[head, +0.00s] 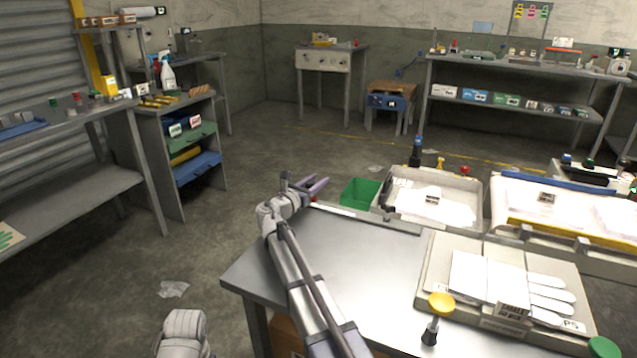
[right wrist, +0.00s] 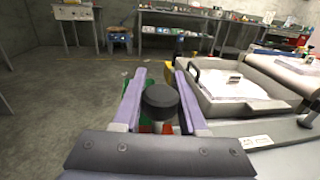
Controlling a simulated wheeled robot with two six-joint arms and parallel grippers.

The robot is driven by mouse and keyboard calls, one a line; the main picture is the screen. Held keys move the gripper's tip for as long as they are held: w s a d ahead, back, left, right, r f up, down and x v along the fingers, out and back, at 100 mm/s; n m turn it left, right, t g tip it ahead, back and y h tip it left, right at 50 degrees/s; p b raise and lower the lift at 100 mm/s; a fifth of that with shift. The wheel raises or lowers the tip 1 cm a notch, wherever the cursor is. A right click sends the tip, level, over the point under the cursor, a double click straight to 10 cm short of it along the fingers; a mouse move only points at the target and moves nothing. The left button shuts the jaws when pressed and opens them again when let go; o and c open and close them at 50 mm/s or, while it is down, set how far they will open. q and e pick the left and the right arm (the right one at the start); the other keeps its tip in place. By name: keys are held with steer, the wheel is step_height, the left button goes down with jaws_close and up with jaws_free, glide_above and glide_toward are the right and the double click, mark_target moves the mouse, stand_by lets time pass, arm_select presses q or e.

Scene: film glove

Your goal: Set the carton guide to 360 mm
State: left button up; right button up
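My right gripper (head: 312,185) is over the far left corner of the metal table, its two lavender fingers apart. In the right wrist view, the fingers (right wrist: 160,85) stand on either side of a dark round knob (right wrist: 160,98); I cannot tell whether they touch it. The fingers hide this knob in the head view. A small red part shows just below the gripper. A pale rail (head: 370,217) runs along the table's far edge from there. I cannot make out which part is the carton guide, nor any scale reading. My left gripper is out of view.
A green bin (head: 359,192) stands just beyond the gripper. A grey tray with white sheets (head: 471,187) is to its right. A glove tray (head: 437,265) and a yellow knob (head: 441,303) are on the near right of the metal table (head: 350,262). The tabletop's middle is clear.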

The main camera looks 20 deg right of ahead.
mark_target(307, 187)
steer(key=o, duration=0.5)
steer(key=shift+c, duration=0.2)
steer(key=shift+v, duration=3.9)
